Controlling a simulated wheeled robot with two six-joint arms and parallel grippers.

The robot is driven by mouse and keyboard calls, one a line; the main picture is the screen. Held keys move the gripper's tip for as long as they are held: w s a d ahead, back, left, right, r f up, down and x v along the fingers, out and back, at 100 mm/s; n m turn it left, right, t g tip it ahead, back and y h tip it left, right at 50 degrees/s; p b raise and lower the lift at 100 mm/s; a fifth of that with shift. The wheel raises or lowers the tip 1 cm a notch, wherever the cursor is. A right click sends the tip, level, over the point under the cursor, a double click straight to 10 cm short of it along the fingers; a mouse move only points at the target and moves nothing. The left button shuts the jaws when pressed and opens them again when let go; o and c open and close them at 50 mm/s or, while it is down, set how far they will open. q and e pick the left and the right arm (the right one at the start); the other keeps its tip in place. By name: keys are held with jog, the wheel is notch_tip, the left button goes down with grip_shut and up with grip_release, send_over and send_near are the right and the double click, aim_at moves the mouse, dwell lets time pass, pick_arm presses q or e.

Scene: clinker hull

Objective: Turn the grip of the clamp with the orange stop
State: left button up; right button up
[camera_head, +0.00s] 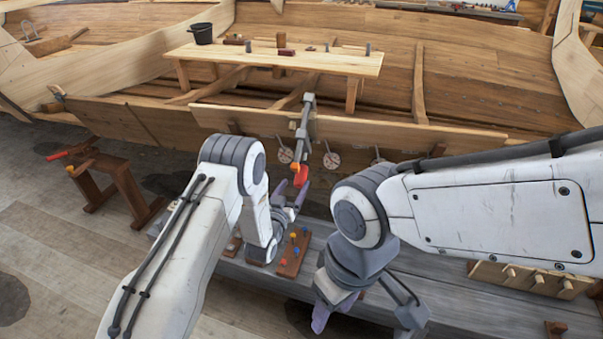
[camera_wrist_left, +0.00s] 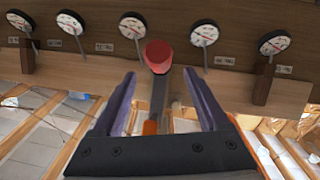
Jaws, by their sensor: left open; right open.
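A grey bar clamp (camera_head: 303,128) hangs over the hull's top plank. Its red-orange lower end (camera_head: 301,175) shows just above my left gripper (camera_head: 291,192). In the left wrist view a red rounded grip (camera_wrist_left: 158,54) lies between and just beyond the open fingertips of my left gripper (camera_wrist_left: 159,75). A dark bar runs from it towards the palm, with an orange piece (camera_wrist_left: 150,127) near the palm, partly hidden. I cannot tell whether a finger touches the grip. My right gripper (camera_head: 333,311) is open and empty, low over the grey bench.
Several round dials with rods (camera_wrist_left: 131,27) line the plank around the clamp. A grey bench (camera_head: 395,285) holds a block with coloured pegs (camera_head: 292,257). A wooden table (camera_head: 275,60) stands behind; a sawhorse with a red-handled tool (camera_head: 100,165) is at left.

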aim_at(298, 179)
pick_arm(q)
jog(key=x, duration=0.7)
jog(key=shift+p, duration=0.3)
grip_shut()
